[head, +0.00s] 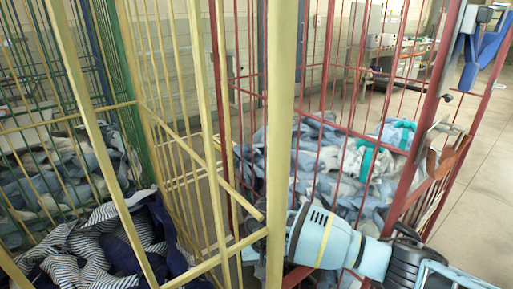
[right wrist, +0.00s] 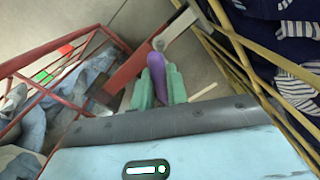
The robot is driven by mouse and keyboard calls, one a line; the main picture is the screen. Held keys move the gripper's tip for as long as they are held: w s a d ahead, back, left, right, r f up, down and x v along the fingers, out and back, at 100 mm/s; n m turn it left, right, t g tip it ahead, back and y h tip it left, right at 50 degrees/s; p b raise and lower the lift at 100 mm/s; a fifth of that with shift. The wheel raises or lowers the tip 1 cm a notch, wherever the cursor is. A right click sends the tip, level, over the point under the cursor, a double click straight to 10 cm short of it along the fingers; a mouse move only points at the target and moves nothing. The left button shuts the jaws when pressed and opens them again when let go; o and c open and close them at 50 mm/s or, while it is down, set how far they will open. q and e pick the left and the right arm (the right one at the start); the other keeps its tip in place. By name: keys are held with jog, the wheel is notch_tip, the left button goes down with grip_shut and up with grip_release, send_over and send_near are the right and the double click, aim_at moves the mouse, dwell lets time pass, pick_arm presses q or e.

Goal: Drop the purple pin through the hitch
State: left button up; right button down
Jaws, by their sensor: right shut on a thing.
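The purple pin (right wrist: 157,72) is between the green fingertips of my right gripper (right wrist: 158,84) in the right wrist view. The gripper is shut on it. A flat red bar (right wrist: 126,72) and a pale bar (right wrist: 176,27) meet close to the far end of the pin, where the hitch appears to be. I cannot tell whether the pin is in a hole or above it. In the head view my right arm comes in from the right, and its gripper and the pin are hidden behind the yellow cage post. My left gripper is not in view.
A green cage (head: 118,75) is at left. Open floor (head: 485,190) lies at right.

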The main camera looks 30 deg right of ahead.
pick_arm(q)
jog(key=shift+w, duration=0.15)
pick_arm(e)
jog(key=shift+f, duration=0.3)
pick_arm(q)
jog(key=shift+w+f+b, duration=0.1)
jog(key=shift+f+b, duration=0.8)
jog(key=shift+b, duration=0.25)
pick_arm(e)
jog(key=shift+w+f, duration=0.15)
jog(key=shift+f, duration=0.55)
jog(key=shift+w+f, duration=0.15)
jog(key=shift+f, duration=0.5)
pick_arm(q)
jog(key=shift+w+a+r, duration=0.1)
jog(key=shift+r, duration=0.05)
pick_arm(e)
jog(key=shift+r, duration=0.2)
jog(key=shift+s+r+p, duration=0.1)
jog(key=shift+r+p, duration=0.3)
jog(key=shift+r, duration=0.15)
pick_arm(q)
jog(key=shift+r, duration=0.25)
pick_arm(e)
jog(key=shift+s+a, duration=0.1)
jog(key=shift+s, duration=0.1)
